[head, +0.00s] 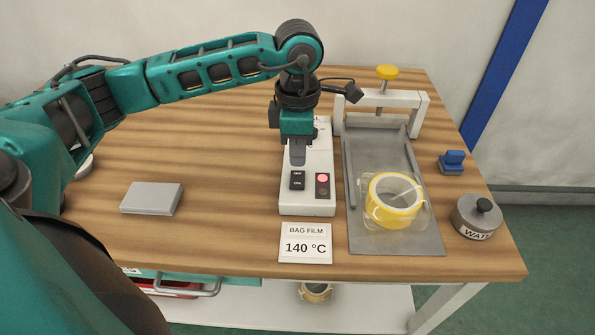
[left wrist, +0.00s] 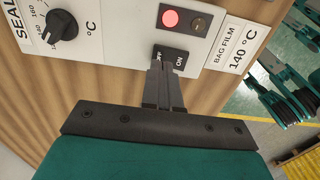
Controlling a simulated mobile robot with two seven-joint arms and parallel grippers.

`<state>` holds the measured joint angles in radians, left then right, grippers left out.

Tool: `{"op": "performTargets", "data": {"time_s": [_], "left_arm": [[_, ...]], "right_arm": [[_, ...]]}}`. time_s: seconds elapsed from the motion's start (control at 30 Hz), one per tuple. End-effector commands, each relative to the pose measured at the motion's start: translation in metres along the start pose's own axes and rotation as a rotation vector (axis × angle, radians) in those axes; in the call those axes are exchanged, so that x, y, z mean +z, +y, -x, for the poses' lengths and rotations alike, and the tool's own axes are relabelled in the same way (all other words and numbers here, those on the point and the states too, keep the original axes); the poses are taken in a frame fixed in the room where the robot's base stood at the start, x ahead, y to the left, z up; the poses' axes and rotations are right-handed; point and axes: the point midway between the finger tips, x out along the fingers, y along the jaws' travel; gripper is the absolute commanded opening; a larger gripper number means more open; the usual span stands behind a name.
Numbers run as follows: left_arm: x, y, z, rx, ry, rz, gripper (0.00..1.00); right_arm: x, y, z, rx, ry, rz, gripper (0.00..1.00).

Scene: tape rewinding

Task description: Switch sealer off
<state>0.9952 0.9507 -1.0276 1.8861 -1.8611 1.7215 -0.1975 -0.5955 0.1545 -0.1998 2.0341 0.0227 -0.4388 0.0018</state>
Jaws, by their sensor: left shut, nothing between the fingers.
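The sealer (head: 317,207) is a long white box on the table, marked "SEAL" in the left wrist view (left wrist: 118,15). Near its front end is a black rocker switch (head: 297,180) with OFF and ON labels; it also shows in the left wrist view (left wrist: 179,58). Beside the switch a round lamp (head: 322,178) glows red, with a dark lamp next to it. My left gripper (head: 297,161) is shut and empty, pointing down at the switch. In the left wrist view its fingertips (left wrist: 161,66) are at the OFF side and partly cover the label; I cannot tell whether they touch.
A yellow-edged tape roll (head: 393,212) lies on a grey plate (head: 420,243) right of the sealer, below a clamp with a yellow knob (head: 387,72). A "140 °C" card (head: 306,247), a grey block (head: 151,198), a round weight (head: 476,216) and a blue piece (head: 452,163) stand around.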

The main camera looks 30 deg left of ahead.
Motion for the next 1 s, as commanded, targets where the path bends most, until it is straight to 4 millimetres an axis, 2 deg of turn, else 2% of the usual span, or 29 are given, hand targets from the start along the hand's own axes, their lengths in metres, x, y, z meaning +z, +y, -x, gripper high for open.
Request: {"op": "performTargets", "data": {"time_s": [0.03, 0.5, 1.0], "left_arm": [[0.000, 0.000, 0.007, 0.001, -0.001, 0.000, 0.00], [0.000, 0.000, 0.043, 0.001, -0.001, 0.001, 0.00], [0.000, 0.000, 0.043, 0.001, 0.000, 0.000, 0.00]], "right_arm": [[-0.005, 0.000, 0.003, 0.000, 0.000, 0.001, 0.00], [-0.020, -0.002, 0.017, -0.002, -0.008, -0.002, 0.00], [-0.018, -0.005, 0.017, -0.003, -0.011, -0.015, 0.00]]}}
